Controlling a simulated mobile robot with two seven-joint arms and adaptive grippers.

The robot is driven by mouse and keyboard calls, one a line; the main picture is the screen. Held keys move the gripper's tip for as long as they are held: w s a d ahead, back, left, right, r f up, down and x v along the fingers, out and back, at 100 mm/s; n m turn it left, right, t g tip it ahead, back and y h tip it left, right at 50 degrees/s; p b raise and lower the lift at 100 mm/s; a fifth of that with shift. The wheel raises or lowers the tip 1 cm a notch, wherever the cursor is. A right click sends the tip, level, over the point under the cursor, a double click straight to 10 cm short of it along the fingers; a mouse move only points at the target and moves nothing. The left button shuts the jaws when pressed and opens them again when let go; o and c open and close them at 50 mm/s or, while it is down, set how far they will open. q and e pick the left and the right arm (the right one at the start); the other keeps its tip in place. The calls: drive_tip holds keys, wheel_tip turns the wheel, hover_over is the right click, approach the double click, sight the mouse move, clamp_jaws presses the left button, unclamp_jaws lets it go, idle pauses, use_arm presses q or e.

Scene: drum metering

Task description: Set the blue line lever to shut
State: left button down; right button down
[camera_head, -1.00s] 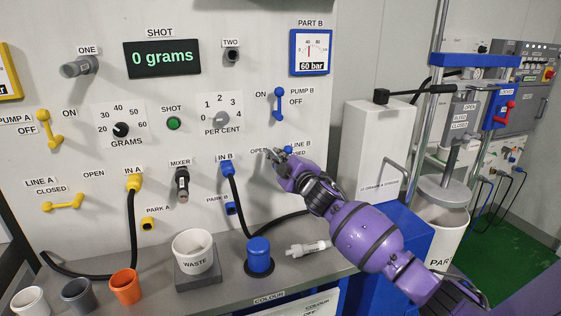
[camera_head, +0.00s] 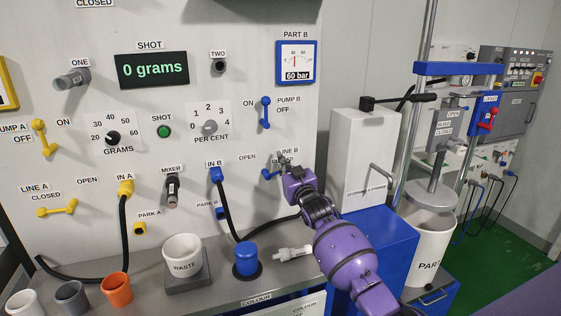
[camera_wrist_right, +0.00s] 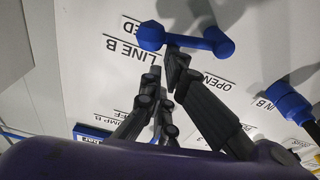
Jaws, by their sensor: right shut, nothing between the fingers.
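The blue line lever (camera_head: 269,174) is on the panel under the LINE B label, partly hidden by my right gripper in the head view. In the right wrist view the blue lever (camera_wrist_right: 183,39) lies nearly level, between the OPEN and CLOSED lettering. I cannot tell which end is its pivot or which mark it points to. My right gripper (camera_head: 283,160) is shut and empty at the lever. In the wrist view its fingertips (camera_wrist_right: 177,63) are close beside the lever's middle; I cannot tell if they touch. My left gripper is out of view.
The blue IN B connector (camera_head: 216,175) and its black hose are left of the lever. The blue PUMP B lever (camera_head: 265,112) is above. A waste cup (camera_head: 182,256) and blue-capped part (camera_head: 246,259) stand on the bench below. A white cabinet (camera_head: 360,155) is to the right.

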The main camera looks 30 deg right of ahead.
drive_tip(key=shift+s+d+f+m+h, duration=0.1)
drive_tip(key=shift+d+f+m+h, duration=0.35)
drive_tip(key=shift+m, duration=0.65)
drive_tip(key=shift+f, duration=0.1)
